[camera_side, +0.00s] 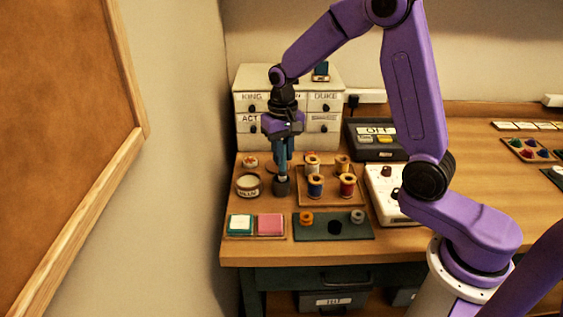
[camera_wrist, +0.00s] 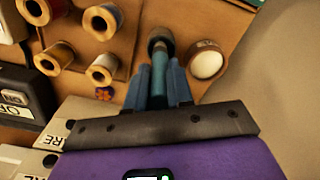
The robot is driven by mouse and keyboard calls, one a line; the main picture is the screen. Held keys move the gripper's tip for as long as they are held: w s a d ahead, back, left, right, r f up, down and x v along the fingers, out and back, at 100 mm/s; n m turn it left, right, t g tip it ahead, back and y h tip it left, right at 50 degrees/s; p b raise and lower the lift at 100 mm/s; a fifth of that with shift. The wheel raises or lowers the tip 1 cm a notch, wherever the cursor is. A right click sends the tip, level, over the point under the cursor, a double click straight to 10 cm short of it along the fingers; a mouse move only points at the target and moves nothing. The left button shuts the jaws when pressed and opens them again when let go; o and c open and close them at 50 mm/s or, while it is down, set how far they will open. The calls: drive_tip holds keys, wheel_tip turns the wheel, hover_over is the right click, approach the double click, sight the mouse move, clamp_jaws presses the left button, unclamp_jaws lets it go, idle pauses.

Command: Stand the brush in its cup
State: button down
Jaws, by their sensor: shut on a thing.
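My gripper (camera_side: 284,160) points straight down over the left part of the table, its blue fingers shut on a slim teal brush (camera_side: 283,171). In the wrist view the brush (camera_wrist: 160,72) shows between the two fingers (camera_wrist: 162,92). It looks close to upright. A small dark grey cup (camera_side: 281,187) stands on the table directly below, and it shows at the brush's far end in the wrist view (camera_wrist: 160,39). The brush's lower end meets the cup's top; I cannot tell how deep it sits inside.
A round jar with a pale top (camera_side: 248,185) stands close left of the cup. A wooden tray with several thread spools (camera_side: 331,198) is close right. Ink pads (camera_side: 256,225) and a dark green mat (camera_side: 320,234) lie in front. Labelled drawers (camera_side: 322,122) stand behind.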

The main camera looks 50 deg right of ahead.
sight(282, 169)
drive_tip(key=shift+w+f, duration=0.2)
drive_tip(key=shift+f, duration=1.55)
drive_tip(key=shift+f, duration=0.2)
drive_tip(key=c, duration=1)
unclamp_jaws()
drive_tip(key=shift+r, duration=0.1)
wheel_tip(282, 169, up, 12)
drive_tip(key=shift+r, duration=0.1)
drive_tip(key=s+a+f+n, duration=0.1)
drive_tip(key=s+n, duration=0.7)
drive_tip(key=s, duration=0.7)
drive_tip(key=s+a+f+n, duration=0.1)
drive_tip(key=s+n, duration=0.7)
drive_tip(key=s, duration=0.8)
drive_tip(key=shift+a+f, duration=0.25)
drive_tip(key=shift+f, duration=0.45)
